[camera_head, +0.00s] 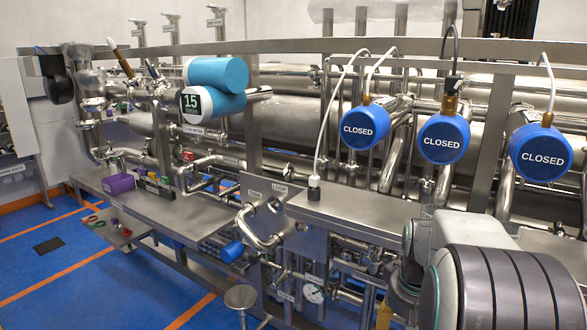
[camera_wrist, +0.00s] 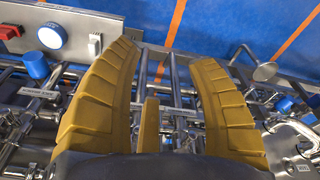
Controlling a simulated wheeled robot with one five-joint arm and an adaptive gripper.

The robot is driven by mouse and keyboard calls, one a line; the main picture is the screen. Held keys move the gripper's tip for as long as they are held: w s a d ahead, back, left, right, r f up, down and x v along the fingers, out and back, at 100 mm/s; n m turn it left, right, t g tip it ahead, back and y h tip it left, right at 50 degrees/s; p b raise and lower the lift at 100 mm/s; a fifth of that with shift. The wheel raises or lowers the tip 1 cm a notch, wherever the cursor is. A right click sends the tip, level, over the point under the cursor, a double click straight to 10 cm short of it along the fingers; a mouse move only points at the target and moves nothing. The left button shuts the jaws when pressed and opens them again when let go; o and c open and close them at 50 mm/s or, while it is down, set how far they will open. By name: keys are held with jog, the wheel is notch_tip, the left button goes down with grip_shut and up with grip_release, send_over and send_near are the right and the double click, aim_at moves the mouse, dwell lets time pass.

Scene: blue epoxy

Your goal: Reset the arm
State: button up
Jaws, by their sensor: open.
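My gripper (camera_wrist: 166,56) shows in the wrist view as two yellow ribbed fingers spread wide apart. It is open, and nothing is held between the fingers. Steel pipes and blue floor show beyond and between them. In the head view my grey and white arm fills the lower right corner, in front of the pipework. A small yellow part of my gripper (camera_head: 384,314) shows beside it at the bottom edge, and the rest is hidden or out of frame.
A steel bench (camera_head: 345,213) and dense pipework stand close to my arm. Blue valve covers marked CLOSED (camera_head: 444,138) hang above. A purple box (camera_head: 118,184) sits on the left shelf. A red button (camera_wrist: 9,31) and a round blue-white one (camera_wrist: 52,35) show. Blue floor (camera_head: 75,265) is open at left.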

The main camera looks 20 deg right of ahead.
jog(key=s+a+r+n+t+p, duration=0.1)
jog(key=s+a+r+n+p, duration=0.1)
jog(key=a, duration=0.8)
jog(key=s+a+r+n+t+y+p, duration=0.1)
jog(key=s+a+r+n+p, duration=0.2)
jog(key=s+a+r, duration=0.4)
jog(key=a+p, duration=0.1)
jog(key=a, duration=0.2)
jog(key=shift+s+a+r, duration=0.2)
jog(key=shift+s+a, duration=0.1)
